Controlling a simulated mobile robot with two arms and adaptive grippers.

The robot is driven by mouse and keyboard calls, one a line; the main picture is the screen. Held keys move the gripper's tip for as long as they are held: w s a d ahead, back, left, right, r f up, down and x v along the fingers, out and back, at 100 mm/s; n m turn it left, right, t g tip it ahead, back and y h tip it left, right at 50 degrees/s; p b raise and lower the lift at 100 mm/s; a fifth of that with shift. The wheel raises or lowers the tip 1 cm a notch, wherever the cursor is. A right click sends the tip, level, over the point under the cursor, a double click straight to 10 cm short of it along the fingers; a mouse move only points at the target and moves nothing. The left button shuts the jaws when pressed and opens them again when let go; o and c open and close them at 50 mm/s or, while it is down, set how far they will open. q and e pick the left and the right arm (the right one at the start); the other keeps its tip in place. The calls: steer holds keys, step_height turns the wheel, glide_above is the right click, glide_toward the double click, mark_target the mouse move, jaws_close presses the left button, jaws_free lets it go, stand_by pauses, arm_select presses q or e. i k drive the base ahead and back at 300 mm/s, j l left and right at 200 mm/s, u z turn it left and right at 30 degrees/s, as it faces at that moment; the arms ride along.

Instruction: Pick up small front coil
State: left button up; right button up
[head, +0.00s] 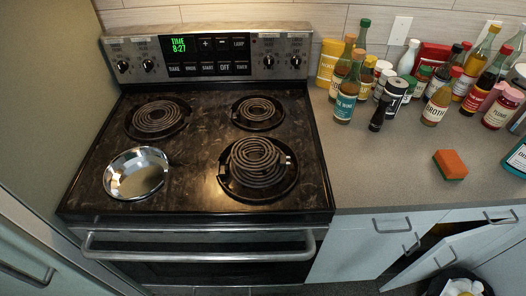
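The stove (195,182) has a dark, marbled top. At the front right, coils (258,162) sit over a dark round pan. They look raised, as if a smaller coil rests on a larger one, but I cannot tell for sure. At the front left is a shiny, round metal drip pan (136,173) with no coil in it. A larger coil (158,117) sits at the back left and a smaller coil (257,110) at the back right. Neither of my grippers is in view.
The grey counter (385,175) right of the stove holds several bottles and jars at its back. An orange and green sponge (450,165) lies near its front. The oven handle (198,246) juts out in front. A cabinet door (455,250) at lower right stands open above a bin (455,287).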

mark_target(254, 159)
steer(key=z, duration=1.15)
steer(key=k+j+z, duration=0.25)
steer(key=k+j, duration=0.2)
steer(key=k+j+z, duration=0.25)
steer(key=k, duration=0.3)
steer(key=j, duration=0.1)
